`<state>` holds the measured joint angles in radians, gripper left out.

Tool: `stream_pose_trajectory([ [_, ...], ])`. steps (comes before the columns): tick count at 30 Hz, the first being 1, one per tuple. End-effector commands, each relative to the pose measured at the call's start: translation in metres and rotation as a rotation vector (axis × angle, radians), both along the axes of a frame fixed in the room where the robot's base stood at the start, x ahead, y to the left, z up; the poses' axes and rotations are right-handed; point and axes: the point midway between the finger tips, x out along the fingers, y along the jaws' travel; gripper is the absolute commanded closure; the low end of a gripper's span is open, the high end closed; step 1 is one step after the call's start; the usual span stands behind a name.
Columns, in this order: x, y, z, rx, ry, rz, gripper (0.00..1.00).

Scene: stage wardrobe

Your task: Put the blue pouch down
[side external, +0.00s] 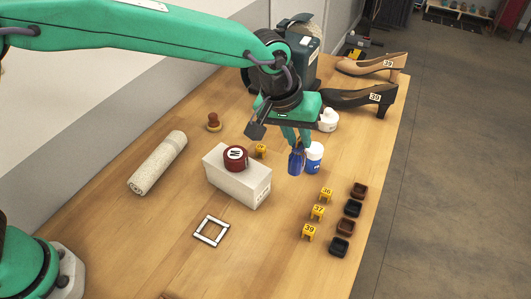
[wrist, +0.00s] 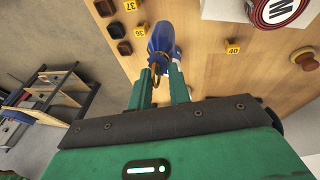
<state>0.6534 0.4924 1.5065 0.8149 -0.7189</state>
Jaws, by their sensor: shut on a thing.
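My gripper (side external: 297,144) points down over the right part of the wooden table, its green fingers shut on the top of the blue pouch (side external: 296,163). The pouch hangs upright below the fingertips, just left of a white and blue bottle (side external: 314,157). I cannot tell whether its bottom touches the table. In the wrist view the pouch (wrist: 163,34) lies beyond the fingertips of my gripper (wrist: 160,76), with a brass-coloured ring at its neck. The pouch partly hides the bottle there.
Yellow number markers, such as 36 (side external: 326,194), and small dark trays (side external: 352,208) line the front right. Shoes (side external: 360,97) stand behind. A square white frame (side external: 211,231) lies in front, with bare table around it.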

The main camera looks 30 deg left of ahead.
Motion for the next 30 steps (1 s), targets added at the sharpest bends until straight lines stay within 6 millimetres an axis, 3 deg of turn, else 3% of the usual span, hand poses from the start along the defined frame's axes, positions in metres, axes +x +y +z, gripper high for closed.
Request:
stream_pose_trajectory([
  [9,-0.094,-0.026,-0.009,0.005,-0.014,-0.188,1.00],
  [15,-0.141,-0.029,-0.016,0.006,-0.023,-0.281,1.00],
  [21,-0.166,-0.028,-0.021,0.007,-0.026,-0.331,1.00],
  [30,-0.171,-0.028,-0.024,0.008,-0.026,-0.340,1.00],
])
